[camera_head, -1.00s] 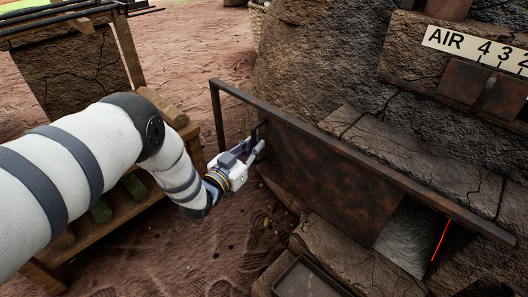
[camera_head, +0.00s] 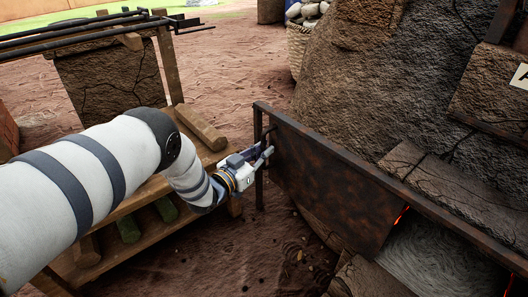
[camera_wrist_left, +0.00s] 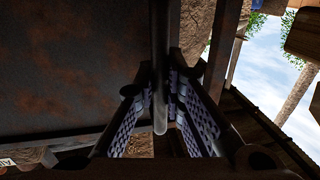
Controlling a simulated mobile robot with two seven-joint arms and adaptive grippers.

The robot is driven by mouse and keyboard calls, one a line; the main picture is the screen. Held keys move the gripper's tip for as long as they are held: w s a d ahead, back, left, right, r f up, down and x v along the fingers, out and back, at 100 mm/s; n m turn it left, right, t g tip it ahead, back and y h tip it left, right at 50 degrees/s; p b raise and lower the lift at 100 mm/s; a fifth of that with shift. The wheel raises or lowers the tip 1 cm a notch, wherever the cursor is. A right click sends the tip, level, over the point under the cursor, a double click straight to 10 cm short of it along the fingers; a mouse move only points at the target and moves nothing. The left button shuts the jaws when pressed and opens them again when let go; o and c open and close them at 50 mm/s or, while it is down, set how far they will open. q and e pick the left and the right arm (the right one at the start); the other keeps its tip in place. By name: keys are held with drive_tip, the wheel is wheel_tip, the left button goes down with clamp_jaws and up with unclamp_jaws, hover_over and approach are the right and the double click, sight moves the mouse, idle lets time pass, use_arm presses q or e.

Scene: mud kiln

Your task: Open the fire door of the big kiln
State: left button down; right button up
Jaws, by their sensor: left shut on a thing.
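The fire door (camera_head: 330,190) is a rusty brown metal plate hanging along a long dark rail (camera_head: 400,187) on the big kiln (camera_head: 370,90). It stands near the rail's left end. To its right the fire opening (camera_head: 430,258) shows pale ash and a red glow. My left gripper (camera_head: 266,152) is shut on the door handle at the plate's left edge. In the left wrist view the handle (camera_wrist_left: 160,60) is a dark upright bar between the two finger pads (camera_wrist_left: 160,105), beside the rusty door (camera_wrist_left: 70,70). My right gripper is not in view.
A wooden rack (camera_head: 150,190) with a few blocks stands left, under and behind my left arm. Dark rods (camera_head: 90,30) lie above it. A basket (camera_head: 302,45) stands at the back. Bare reddish ground (camera_head: 235,70) lies between rack and kiln.

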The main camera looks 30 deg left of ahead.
use_arm(q)
drive_tip(key=shift+f, duration=0.1)
drive_tip(key=c, duration=1.7)
unclamp_jaws()
drive_tip(key=shift+o, duration=0.2)
drive_tip(key=s+a, duration=0.2)
drive_tip(key=s, duration=1)
